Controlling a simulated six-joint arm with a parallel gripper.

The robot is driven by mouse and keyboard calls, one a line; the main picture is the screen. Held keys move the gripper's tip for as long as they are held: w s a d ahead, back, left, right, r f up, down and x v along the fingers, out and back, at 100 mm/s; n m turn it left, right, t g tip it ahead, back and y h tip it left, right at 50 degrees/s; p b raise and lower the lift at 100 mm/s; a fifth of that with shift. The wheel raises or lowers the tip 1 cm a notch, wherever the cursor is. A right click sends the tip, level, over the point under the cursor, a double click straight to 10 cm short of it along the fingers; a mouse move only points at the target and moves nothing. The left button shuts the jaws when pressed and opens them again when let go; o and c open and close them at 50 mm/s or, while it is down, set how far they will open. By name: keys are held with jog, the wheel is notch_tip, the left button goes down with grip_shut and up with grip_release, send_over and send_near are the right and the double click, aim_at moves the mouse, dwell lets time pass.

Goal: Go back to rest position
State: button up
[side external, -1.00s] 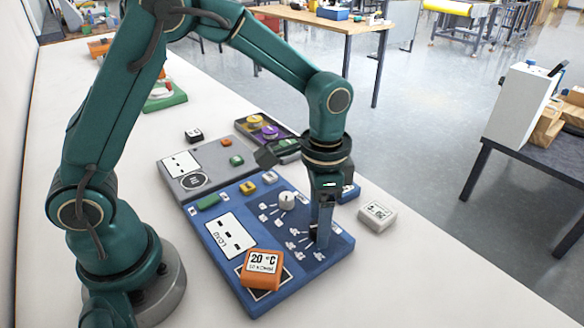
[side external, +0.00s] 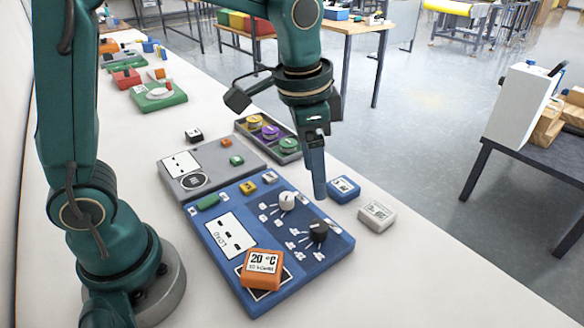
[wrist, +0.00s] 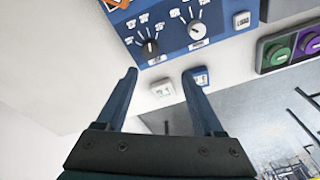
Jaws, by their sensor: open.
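My gripper (side external: 318,190) hangs above the right edge of the blue panel (side external: 234,283) in the side external view, its fingers pointing down. In the wrist view the two fingers of my gripper (wrist: 163,75) stand apart with nothing between them. The black knob (side external: 318,232) and the white knob (side external: 287,201) sit on the panel, clear of the fingers. Both also show in the wrist view, the black knob (wrist: 150,48) at left and the white knob (wrist: 196,30) at right.
An orange block marked 20 °C (side external: 262,268) lies on the panel's near corner. A blue block (side external: 344,188) and a white block (side external: 377,215) stand to the right. A grey panel (side external: 218,160) and a tray of coloured discs (side external: 291,156) lie behind.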

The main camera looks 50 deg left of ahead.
jog(key=s+a+r+n+t, duration=0.1)
jog(key=s+a+n+t, duration=0.1)
jog(key=s, duration=0.4)
jog(key=s+a+r+n+t, duration=0.1)
jog(key=s+a+n, duration=0.1)
jog(key=s, duration=0.4)
jog(key=shift+a+n+t, duration=0.25)
jog(key=shift+n+t, duration=0.15)
jog(key=shift+n, duration=0.4)
